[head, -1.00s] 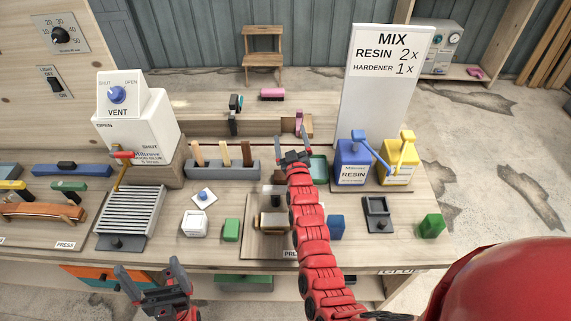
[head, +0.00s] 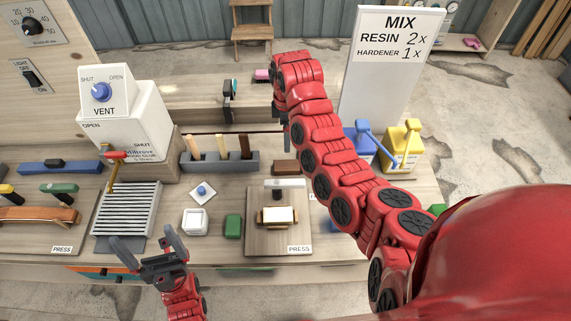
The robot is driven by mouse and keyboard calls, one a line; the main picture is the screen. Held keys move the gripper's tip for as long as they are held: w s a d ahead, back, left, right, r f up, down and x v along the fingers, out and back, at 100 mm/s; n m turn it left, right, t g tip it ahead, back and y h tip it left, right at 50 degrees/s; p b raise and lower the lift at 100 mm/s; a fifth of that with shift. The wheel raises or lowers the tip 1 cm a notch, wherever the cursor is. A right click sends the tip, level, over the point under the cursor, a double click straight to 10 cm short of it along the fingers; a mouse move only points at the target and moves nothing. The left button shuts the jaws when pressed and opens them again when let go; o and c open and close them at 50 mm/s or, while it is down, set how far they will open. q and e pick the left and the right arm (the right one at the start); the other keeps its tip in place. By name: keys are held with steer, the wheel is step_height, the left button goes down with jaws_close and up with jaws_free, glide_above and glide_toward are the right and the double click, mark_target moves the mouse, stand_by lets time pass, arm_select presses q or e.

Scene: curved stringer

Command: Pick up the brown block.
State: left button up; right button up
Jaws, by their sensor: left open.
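A brown block (head: 286,167) lies on the bench, to the right of the grey holder with upright sticks. My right gripper (head: 283,122) hangs down behind and above the brown block, apart from it in the picture; its fingers are small and partly hidden by my red wrist, so their opening is unclear. My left gripper (head: 145,240) is open and empty at the bench's front edge, well to the front left of the brown block.
The grey stick holder (head: 220,162) stands left of the brown block. A press (head: 278,217), a green block (head: 233,226) and a white block (head: 194,221) are in front. Blue resin (head: 358,150) and yellow hardener (head: 401,147) containers and the MIX sign (head: 392,75) stand to the right.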

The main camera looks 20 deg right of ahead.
steer(key=b, duration=0.7)
glide_above(287, 165)
step_height(287, 165, down, 11)
steer(key=shift+f, duration=0.1)
steer(key=shift+s+f+p, duration=0.1)
steer(key=shift+s+p, duration=0.05)
steer(key=shift+p, duration=0.35)
step_height(287, 165, down, 3)
steer(key=shift+f+p, duration=0.1)
steer(key=shift+p, duration=0.85)
steer(key=shift+f, duration=0.8)
steer(key=c, duration=1.5)
steer(key=shift+r, duration=0.15)
